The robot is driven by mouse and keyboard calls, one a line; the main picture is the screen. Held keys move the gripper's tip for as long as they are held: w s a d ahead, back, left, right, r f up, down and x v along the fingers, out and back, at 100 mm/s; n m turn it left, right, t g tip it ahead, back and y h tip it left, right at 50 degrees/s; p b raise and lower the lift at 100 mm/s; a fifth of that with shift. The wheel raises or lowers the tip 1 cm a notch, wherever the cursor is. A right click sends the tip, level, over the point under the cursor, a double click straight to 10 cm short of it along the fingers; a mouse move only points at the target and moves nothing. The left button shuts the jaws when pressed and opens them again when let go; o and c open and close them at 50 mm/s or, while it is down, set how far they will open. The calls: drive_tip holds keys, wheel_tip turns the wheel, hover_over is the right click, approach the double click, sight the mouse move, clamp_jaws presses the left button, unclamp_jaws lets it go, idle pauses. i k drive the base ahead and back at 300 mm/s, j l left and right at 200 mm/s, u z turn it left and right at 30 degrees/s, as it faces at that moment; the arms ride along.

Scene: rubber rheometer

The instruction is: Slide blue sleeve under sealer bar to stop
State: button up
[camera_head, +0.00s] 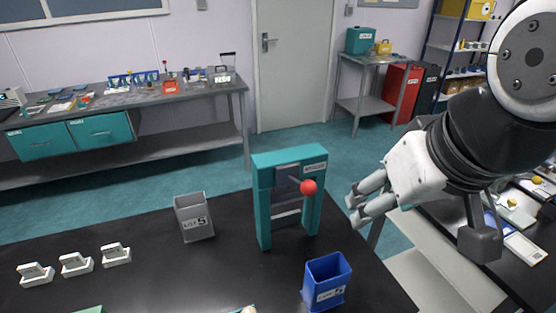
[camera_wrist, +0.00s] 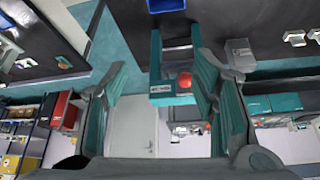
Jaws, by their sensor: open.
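A teal upright frame (camera_head: 262,205) with a crossbar and a red-knobbed lever (camera_head: 309,187) stands on the black bench. It may be the sealer; I cannot confirm a sealer bar. An open-topped blue container (camera_head: 328,283) with a white label stands in front of it, to the right. No other blue piece near the frame is clearly a sleeve. My gripper (camera_head: 354,207) is open and empty, above and right of the frame, apart from it. In the wrist view the teal frame (camera_wrist: 156,60) shows between my fingers, and the blue container (camera_wrist: 166,5) at the top edge.
A grey container (camera_head: 194,218) labelled LOT stands left of the frame. Several small white stands (camera_head: 76,264) line the bench's left side. A side bench (camera_head: 515,240) with small items lies at right. The black bench (camera_head: 130,215) is clear between the stands and grey container.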

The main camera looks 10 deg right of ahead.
sight(327, 278)
drive_tip(key=k+j+z, duration=0.4)
drive_tip(key=j, duration=0.25)
drive_tip(key=k+j+z, duration=0.45)
drive_tip(key=k+j, duration=0.1)
